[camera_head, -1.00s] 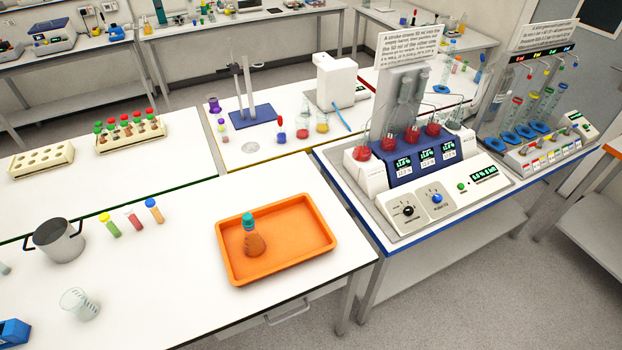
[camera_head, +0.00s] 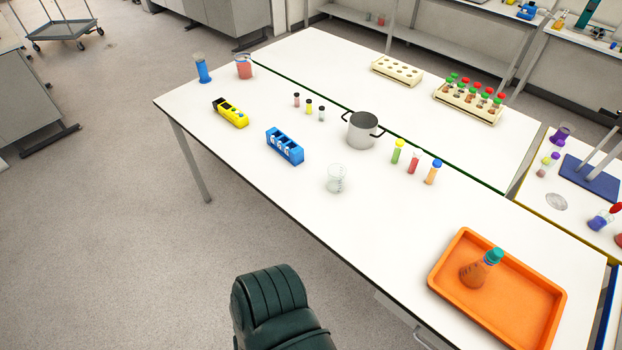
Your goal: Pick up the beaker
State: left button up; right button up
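A small clear glass beaker (camera_head: 335,178), seemingly empty, stands upright near the front edge of the white table (camera_head: 400,220). Neither of my grippers shows in the head view.
Around the clear beaker are a blue rack (camera_head: 285,146), a metal pot (camera_head: 362,129) and capped tubes (camera_head: 413,162). A yellow device (camera_head: 231,113) lies farther left.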

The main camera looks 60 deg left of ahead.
aim_at(336, 172)
jog(key=u, duration=1.95)
jog(key=i+z, duration=0.2)
jog(key=z, duration=0.15)
jog(key=i+j+z, duration=0.1)
jog(key=z, duration=0.25)
jog(key=i+j+z, duration=0.2)
jog(key=z, duration=0.15)
